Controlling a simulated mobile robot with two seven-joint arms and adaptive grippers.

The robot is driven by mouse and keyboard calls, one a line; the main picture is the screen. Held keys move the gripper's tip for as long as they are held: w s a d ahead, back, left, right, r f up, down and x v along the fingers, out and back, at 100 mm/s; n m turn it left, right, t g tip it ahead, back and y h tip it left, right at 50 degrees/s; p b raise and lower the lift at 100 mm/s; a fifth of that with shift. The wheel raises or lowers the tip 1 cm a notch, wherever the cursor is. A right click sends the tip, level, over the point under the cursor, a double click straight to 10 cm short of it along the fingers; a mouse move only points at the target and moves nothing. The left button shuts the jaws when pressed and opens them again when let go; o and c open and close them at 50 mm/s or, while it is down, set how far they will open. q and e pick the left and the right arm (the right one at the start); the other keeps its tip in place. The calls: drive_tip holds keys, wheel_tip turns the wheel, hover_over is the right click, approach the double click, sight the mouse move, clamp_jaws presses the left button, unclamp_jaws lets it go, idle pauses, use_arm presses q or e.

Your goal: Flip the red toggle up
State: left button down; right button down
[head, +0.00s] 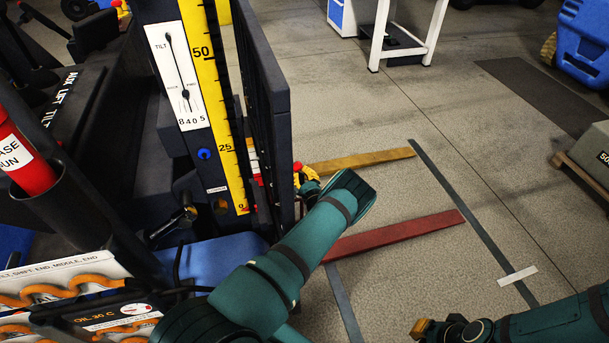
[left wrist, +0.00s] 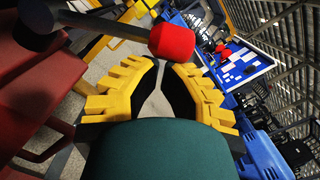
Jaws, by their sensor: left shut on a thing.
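The red toggle (left wrist: 172,42) shows in the left wrist view as a red knob on a grey stem, which runs to the left into a dark round base. My left gripper (left wrist: 161,66) has its yellow, black-padded fingers drawn together at the tips, shut on the knob's near side. In the head view my left gripper (head: 306,178) is beside the dark upright of the machine, partly hidden by my own arm. A small red patch shows at its fingers there. My right gripper (head: 424,328) is low at the right, above the floor, with its fingers too small to read.
A yellow scale (head: 213,100) and a white tilt panel (head: 177,70) stand on the machine at the left. A yellow fork (head: 360,160) and a red fork (head: 400,235) extend over the floor. Open floor lies to the right. A white-legged table (head: 408,45) stands behind.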

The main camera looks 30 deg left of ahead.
use_arm(q)
drive_tip(key=shift+n, duration=0.3)
drive_tip(key=shift+s+a+r+p, duration=0.3)
drive_tip(key=shift+r+p, duration=0.1)
drive_tip(key=shift+r, duration=0.2)
drive_tip(key=shift+s+a+r+p, duration=0.15)
drive_tip(key=shift+s+r+p, duration=0.15)
drive_tip(key=shift+r, duration=0.35)
drive_tip(key=shift+s+a+r+p, duration=0.25)
drive_tip(key=shift+r+p, duration=0.2)
drive_tip(key=shift+r, duration=0.15)
drive_tip(key=b, duration=0.2)
approach(296, 166)
drive_tip(key=w+d, duration=0.1)
drive_tip(key=w+d+f, duration=0.1)
drive_tip(key=d, duration=0.1)
drive_tip(key=shift+d+f, duration=0.25)
drive_tip(key=shift+s, duration=0.1)
